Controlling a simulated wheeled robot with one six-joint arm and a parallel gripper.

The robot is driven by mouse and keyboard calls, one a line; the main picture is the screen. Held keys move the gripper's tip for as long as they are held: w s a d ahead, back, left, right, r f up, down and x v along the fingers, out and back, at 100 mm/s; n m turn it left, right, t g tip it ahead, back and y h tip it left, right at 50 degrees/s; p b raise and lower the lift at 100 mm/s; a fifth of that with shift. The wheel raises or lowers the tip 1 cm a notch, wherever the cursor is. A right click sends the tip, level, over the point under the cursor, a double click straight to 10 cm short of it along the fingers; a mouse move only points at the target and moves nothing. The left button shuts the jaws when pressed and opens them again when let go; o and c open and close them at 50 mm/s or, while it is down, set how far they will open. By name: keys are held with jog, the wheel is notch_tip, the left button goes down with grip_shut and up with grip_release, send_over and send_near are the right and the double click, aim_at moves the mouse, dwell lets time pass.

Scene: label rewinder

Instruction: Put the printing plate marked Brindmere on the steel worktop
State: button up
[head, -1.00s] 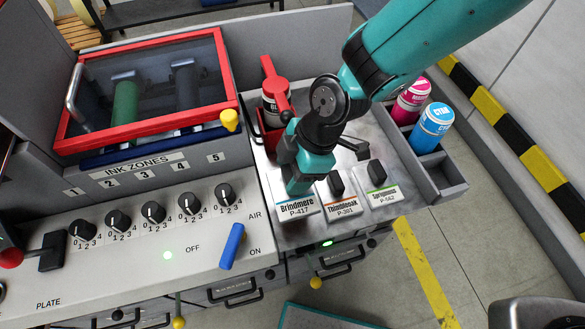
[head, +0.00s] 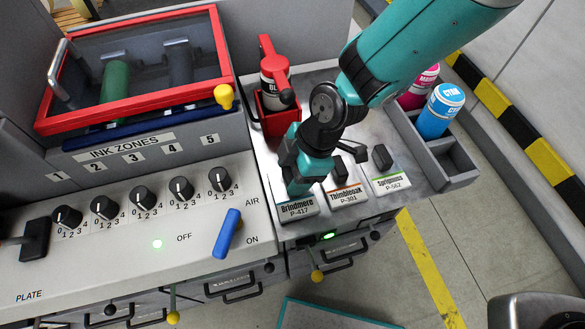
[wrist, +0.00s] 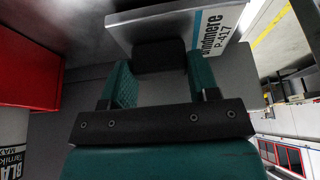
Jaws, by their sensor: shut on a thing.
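The printing plate marked Brindmere, P-417 (head: 297,209), is at the front left edge of the steel worktop (head: 318,222). My gripper (head: 308,180) is over it, shut on its dark handle. The wrist view shows the handle between my two fingers (wrist: 160,88) and the pale plate with its blue-striped label (wrist: 215,35). My gripper hides much of the plate in the head view. I cannot tell whether a gap lies beneath the plate.
Two similar plates, P-301 (head: 346,193) and P-562 (head: 390,181), stand to the right. A red holder with a bottle (head: 274,82) is behind left. A grey rack with magenta and cyan bottles (head: 438,112) borders the right. A blue lever (head: 228,234) is at front left.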

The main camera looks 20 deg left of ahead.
jog(key=shift+f+b, duration=0.25)
jog(key=shift+b, duration=0.05)
dwell(0.4)
jog(key=o, duration=1.2)
jog(key=shift+c, duration=0.2)
jog(key=b+v, duration=0.4)
jog(key=v, duration=1.3)
jog(key=s+d+r+m+t, duration=0.1)
jog(key=s+d+m, duration=0.3)
jog(key=d+m, duration=0.4)
jog(key=s+d+r+m+t+b, duration=0.1)
jog(key=s+d+r+m, duration=0.1)
jog(key=s+d+m, duration=0.3)
jog(key=d+m, duration=0.4)
jog(key=shift+s+d+r, duration=0.3)
jog(key=shift+d, duration=0.1)
